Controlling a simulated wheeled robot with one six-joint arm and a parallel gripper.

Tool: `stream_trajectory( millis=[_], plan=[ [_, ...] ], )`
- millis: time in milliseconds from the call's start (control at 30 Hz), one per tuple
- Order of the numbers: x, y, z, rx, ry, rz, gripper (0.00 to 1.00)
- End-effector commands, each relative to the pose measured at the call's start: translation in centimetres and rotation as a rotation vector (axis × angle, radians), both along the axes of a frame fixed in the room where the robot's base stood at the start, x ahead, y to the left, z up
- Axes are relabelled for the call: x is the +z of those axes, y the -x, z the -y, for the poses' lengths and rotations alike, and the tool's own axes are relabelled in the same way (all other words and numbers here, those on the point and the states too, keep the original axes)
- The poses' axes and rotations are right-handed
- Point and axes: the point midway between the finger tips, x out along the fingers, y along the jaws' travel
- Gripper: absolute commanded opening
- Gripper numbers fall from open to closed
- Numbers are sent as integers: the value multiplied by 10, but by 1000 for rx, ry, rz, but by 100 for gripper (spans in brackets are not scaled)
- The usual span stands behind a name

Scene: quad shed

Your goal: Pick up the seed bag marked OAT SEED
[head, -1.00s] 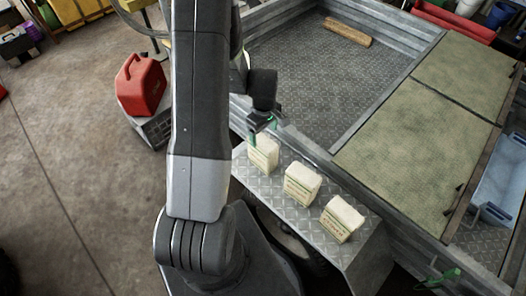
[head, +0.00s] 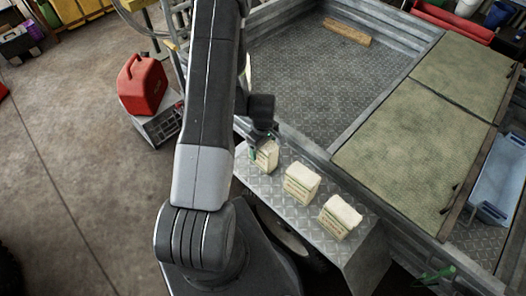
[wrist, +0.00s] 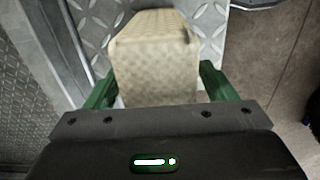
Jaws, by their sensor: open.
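Three cream seed bags stand in a row on the metal tread-plate ledge (head: 256,181). My gripper (head: 260,150) is at the leftmost bag (head: 267,157) in the head view. In the wrist view that bag (wrist: 155,60) lies between the two green fingers (wrist: 156,88), which are open with a gap on each side. The middle bag (head: 301,183) and the right bag (head: 340,216) stand clear of my gripper. Each bag has printing on its front, too small to read, so I cannot tell which is OAT SEED.
A trailer bed (head: 300,75) with raised metal sides lies behind the ledge, with a wooden block (head: 347,31) in it. Greenish boards (head: 415,150) cover its right part. A red fuel can (head: 142,84) stands on a crate at left. The floor at left is open.

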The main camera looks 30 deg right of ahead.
Motion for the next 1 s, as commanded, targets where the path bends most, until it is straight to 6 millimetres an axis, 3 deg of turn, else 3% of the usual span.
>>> stream_trajectory(
  millis=[233, 567, 1000],
  plan=[
    [-1, 0, 0, 0, 1, 1, 76],
    [0, 0, 0, 0, 1, 1, 11],
    [6, -1, 1, 0, 2, 3, 10]
  ],
)
